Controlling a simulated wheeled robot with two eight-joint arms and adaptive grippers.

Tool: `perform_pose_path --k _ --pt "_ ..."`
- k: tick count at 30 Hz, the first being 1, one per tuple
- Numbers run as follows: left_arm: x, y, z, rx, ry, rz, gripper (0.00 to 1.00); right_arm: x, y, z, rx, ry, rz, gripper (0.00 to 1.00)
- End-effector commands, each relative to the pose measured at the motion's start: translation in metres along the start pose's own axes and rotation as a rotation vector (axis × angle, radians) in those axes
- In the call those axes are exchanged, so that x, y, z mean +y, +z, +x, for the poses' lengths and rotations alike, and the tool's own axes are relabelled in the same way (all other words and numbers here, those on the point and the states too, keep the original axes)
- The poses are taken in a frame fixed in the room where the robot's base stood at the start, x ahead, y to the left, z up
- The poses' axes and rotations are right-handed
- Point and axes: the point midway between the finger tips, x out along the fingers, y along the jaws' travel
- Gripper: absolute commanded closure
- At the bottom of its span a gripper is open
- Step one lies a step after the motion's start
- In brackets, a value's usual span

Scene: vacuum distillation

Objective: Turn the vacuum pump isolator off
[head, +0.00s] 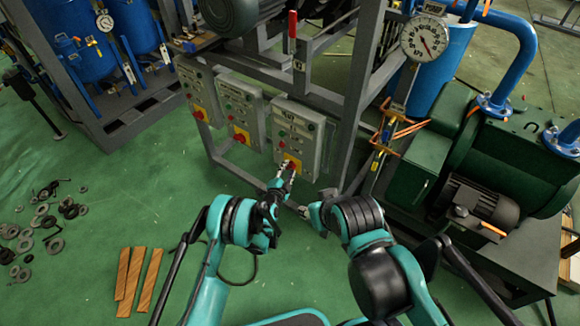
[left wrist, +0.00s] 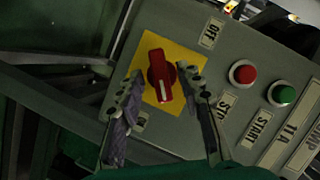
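The isolator is a red rotary knob (left wrist: 161,75) on a yellow plate (left wrist: 181,53), low on a grey control box (head: 298,138). In the left wrist view an OFF label (left wrist: 211,33) lies up and right of the knob. Another label (left wrist: 142,120) below it is partly hidden. The knob's handle runs nearly upright in that view. My left gripper (head: 287,171) is at the box's lower part; its fingers (left wrist: 163,88) are apart, one on each side of the knob, with gaps visible. My right gripper (head: 312,212) is low and right of the box; its fingers are unclear.
A red button (left wrist: 243,72) and a green button (left wrist: 282,94) sit beside the knob on the same box. Two similar boxes (head: 240,113) (head: 198,90) stand to the left. A grey frame post (head: 366,80) and green pump (head: 440,150) stand right. Wood strips (head: 138,280) lie on the floor.

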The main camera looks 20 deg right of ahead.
Motion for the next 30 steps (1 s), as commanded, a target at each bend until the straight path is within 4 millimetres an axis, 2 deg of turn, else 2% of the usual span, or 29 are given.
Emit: perform_pose_path --k 4,5,6,9,20,30 --pt "-0.0001 0.0002 -0.0001 0.0 0.0 0.0 0.64 0.0 0.0003 0.0 0.0 0.0 0.0 0.6" --pt "-0.0001 0.0002 -0.0001 0.0 0.0 0.0 0.66 0.0 0.0003 0.0 0.0 0.0 0.0 0.6" --pt "-0.0001 0.0002 -0.0001 0.0 0.0 0.0 0.77 0.0 0.0003 0.0 0.0 0.0 0.0 0.6" --pt "-0.0001 0.0002 -0.0001 0.0 0.0 0.0 1.0 0.0 0.0003 0.0 0.0 0.0 0.0 0.6" --pt "-0.0004 0.0002 0.0 -0.001 0.009 -0.019 1.0 0.0 0.0002 0.0 0.0 0.0 0.0 0.6" --pt "-0.0027 0.0008 0.0 -0.001 0.081 -0.195 1.0 0.0 0.0002 0.0 0.0 0.0 0.0 0.6"
